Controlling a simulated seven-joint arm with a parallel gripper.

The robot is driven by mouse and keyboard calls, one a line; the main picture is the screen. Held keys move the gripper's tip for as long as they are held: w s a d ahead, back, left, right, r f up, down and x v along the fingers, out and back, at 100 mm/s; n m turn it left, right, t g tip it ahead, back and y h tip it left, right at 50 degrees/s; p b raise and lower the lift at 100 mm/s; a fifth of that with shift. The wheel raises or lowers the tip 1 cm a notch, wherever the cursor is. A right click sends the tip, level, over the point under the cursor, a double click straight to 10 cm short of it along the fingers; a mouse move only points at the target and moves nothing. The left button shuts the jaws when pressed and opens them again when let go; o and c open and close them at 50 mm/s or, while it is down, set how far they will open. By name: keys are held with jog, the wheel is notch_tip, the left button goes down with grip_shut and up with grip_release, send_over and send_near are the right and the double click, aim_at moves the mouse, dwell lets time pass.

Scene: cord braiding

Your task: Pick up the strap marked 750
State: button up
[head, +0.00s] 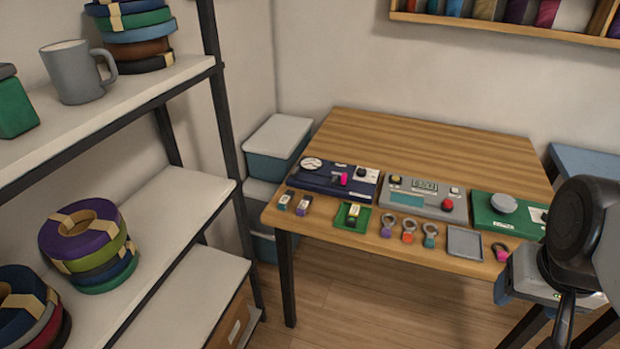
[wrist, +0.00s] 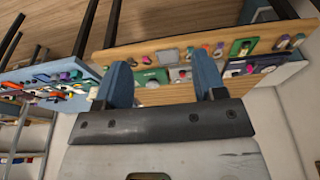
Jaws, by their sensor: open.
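Several small looped straps lie along the front of the wooden table in the head view: a purple-grey one (head: 388,225), an orange one (head: 409,230), a teal one (head: 430,236) and a pink-and-black one (head: 501,252). Two small banded pieces (head: 294,202) lie at the left corner, and another sits on a green tray (head: 342,220). I cannot read 750 on any of them. My gripper (wrist: 163,64) is open, with two blue fingers apart and nothing visible between them. It is away from the straps, which show small beyond it in the wrist view.
Along the table (head: 420,140) stand a navy device (head: 325,181), a grey device with a display (head: 425,205) and a green device (head: 485,222). An empty grey tray (head: 465,243) lies in front. A shelf (head: 190,205) stands left. The table's back half is clear.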

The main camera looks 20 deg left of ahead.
jog(key=w+a+f+n, duration=0.1)
jog(key=w+a+n, duration=0.85)
jog(key=w, duration=0.45)
jog(key=w+a+f+n, duration=0.1)
jog(key=w+a+n, duration=0.85)
jog(key=w, duration=0.45)
jog(key=w+a+f+n, duration=0.4)
jog(key=a+f, duration=0.3)
jog(key=a, duration=0.4)
jog(key=w+a+f+n, duration=0.4)
jog(key=a+f+n, duration=0.2)
jog(key=a, duration=0.6)
jog(key=w+a+f+n+g, duration=0.1)
jog(key=w+a+f+n, duration=0.3)
jog(key=a, duration=0.7)
jog(key=shift+a+f+n, duration=0.2)
jog(key=shift+f+n, duration=0.5)
jog(key=shift+f, duration=0.25)
jog(key=shift+a+f+n, duration=0.15)
jog(key=shift+f+n, duration=0.55)
jog(key=shift+f, duration=0.2)
jog(key=shift+a+f, duration=0.35)
jog(key=shift+a, duration=0.1)
